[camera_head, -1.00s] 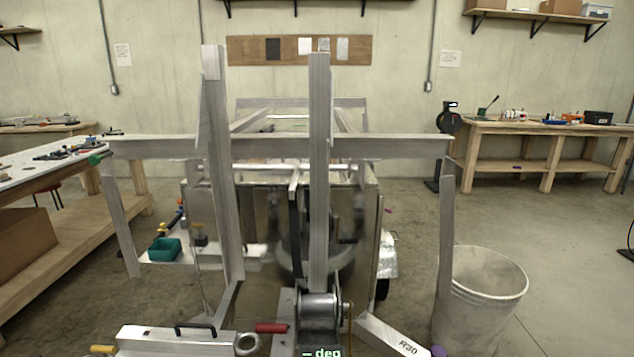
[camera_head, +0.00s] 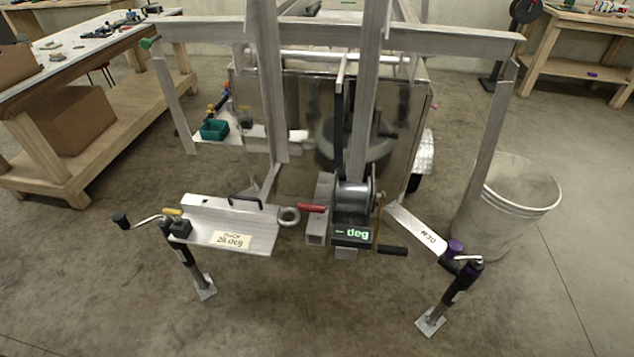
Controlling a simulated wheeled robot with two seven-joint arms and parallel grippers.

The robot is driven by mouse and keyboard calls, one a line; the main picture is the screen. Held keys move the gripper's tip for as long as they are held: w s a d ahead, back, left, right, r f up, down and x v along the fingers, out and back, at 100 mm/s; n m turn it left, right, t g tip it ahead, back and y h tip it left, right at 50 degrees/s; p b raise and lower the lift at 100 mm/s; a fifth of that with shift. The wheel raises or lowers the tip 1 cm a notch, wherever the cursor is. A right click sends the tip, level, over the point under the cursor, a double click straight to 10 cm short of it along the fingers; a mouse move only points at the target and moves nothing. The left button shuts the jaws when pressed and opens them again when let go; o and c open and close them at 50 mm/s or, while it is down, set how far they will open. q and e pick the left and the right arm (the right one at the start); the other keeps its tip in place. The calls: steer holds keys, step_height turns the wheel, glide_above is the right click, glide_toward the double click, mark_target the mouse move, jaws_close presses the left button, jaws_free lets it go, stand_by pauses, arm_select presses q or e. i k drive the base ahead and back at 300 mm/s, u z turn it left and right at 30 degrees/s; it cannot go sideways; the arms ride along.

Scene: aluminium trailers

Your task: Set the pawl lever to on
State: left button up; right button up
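A winch (camera_head: 355,195) with a metal drum stands in the middle of the trailer front. A red-gripped lever (camera_head: 312,208) points left from beside the winch; it looks like the pawl lever, but I cannot tell its on or off position. A dark box with a green digital readout (camera_head: 353,233) showing "deg" sits below the drum. A black handle (camera_head: 392,250) sticks out at its lower right, at the end of a thin arm. Neither of my grippers is in view.
An aluminium plate (camera_head: 215,222) with a black handle and a label lies left of the winch, beside a ring (camera_head: 289,216). Crank jacks stand at left (camera_head: 190,255) and right (camera_head: 450,288). Aluminium uprights rise behind the winch. A white bucket (camera_head: 515,205) stands right. The front floor is clear.

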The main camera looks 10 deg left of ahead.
mark_target(302, 207)
steer(key=u, duration=1.25)
steer(key=i, duration=0.55)
steer(key=z, duration=1.75)
